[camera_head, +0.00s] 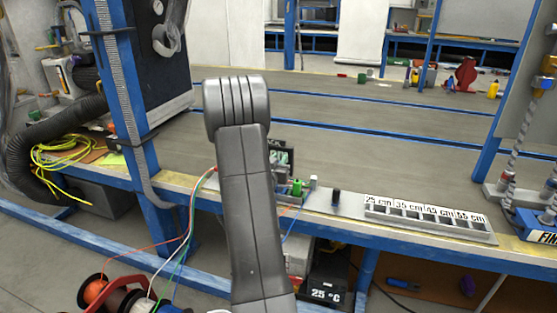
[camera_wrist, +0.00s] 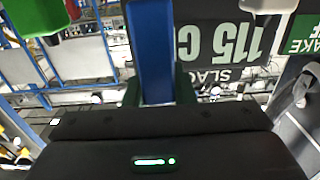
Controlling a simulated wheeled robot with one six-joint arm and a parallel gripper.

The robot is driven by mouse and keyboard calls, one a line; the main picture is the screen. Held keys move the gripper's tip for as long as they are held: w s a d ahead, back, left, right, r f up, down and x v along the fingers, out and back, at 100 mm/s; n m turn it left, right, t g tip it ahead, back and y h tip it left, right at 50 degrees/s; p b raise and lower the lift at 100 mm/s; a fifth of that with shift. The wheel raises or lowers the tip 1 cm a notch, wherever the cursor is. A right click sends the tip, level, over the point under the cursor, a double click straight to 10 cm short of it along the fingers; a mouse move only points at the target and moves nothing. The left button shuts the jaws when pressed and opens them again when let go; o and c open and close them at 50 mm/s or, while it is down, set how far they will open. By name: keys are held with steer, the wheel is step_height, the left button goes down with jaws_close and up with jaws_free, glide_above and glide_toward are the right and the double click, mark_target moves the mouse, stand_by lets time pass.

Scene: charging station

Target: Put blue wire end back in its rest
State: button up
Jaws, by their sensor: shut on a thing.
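My gripper (camera_wrist: 158,90) is shut on a blue block-like piece, the blue wire end (camera_wrist: 151,45), which stands between its dark fingers in the wrist view. In the head view my arm hides most of the gripper. A thin blue wire (camera_head: 294,226) hangs over the bench edge just right of my arm. A green wire end (camera_head: 296,188) stands upright beside it, and it also shows at the upper left of the wrist view (camera_wrist: 22,20). I cannot clearly make out the blue end's rest.
A black display (camera_wrist: 222,42) reading 115 C lies behind the held piece. A white piece (camera_head: 313,183), a black knob (camera_head: 336,197) and a labelled length tray (camera_head: 430,222) line the bench edge. Wire spools (camera_head: 115,297) stand at lower left.

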steer(key=shift+f+b, duration=0.6)
steer(key=shift+f, duration=0.45)
steer(key=shift+f+b, duration=2.1)
steer(key=shift+b, duration=0.1)
stand_by(1.0)
steer(key=o, duration=1)
steer(key=shift+o, duration=0.2)
steer(key=p+v, duration=0.3)
steer(key=v, duration=1.1)
steer(key=shift+r, duration=0.15)
steer(key=shift+w, duration=0.15)
